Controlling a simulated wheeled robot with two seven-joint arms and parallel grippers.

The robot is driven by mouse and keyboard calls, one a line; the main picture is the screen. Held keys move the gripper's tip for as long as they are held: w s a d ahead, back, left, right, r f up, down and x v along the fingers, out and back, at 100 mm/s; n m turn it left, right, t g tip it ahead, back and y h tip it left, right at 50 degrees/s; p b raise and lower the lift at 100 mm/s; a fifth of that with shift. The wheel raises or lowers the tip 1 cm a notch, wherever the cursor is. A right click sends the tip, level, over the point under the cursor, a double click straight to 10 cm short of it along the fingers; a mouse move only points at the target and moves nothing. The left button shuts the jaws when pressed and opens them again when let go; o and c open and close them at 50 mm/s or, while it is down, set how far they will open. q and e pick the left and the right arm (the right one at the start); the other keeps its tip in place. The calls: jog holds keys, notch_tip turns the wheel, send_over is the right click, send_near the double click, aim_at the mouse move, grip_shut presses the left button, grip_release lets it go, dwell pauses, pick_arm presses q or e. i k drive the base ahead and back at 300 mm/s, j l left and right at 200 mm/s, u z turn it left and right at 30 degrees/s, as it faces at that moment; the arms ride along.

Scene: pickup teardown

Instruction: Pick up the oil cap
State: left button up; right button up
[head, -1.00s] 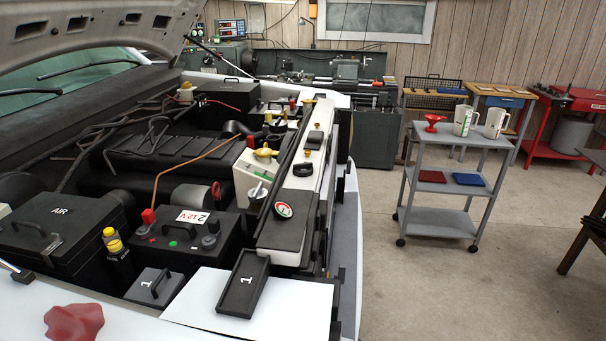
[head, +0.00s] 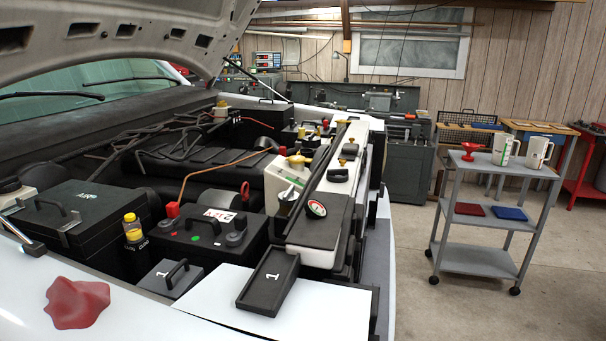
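Several caps show in the open engine bay, and I cannot tell for sure which is the oil cap. A yellow winged cap (head: 297,161) sits on a white reservoir in the middle of the bay. A black cap (head: 338,174) sits on the long white part to its right. A yellow-topped bottle-like part (head: 131,222) stands between the black air box and the battery. Neither of my grippers is in view.
A red cloth (head: 76,303) lies on the fender.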

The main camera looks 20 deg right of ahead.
aim_at(341, 175)
jog(key=l+u, duration=0.35)
jog(key=u, duration=0.15)
jog(key=k+l+u, duration=0.2)
jog(key=l+u, duration=0.15)
jog(key=u, duration=0.15)
jog(key=k+l+u, duration=0.15)
jog(key=l+u, duration=0.15)
jog(key=u, duration=0.15)
jog(key=k+l+u, duration=0.2)
jog(key=u, duration=0.3)
jog(key=k+l+u, duration=0.1)
jog(key=u, duration=0.4)
jog(key=k+l+u, duration=0.2)
jog(key=u, duration=0.25)
jog(key=k+l+u, duration=0.15)
jog(key=u, duration=0.35)
jog(key=k+u, duration=0.2)
jog(key=u, duration=0.25)
jog(key=k+l+u, duration=0.1)
jog(key=k+u, duration=0.15)
jog(key=k, duration=0.25)
jog(key=k+u, duration=0.25)
jog(key=k, duration=0.25)
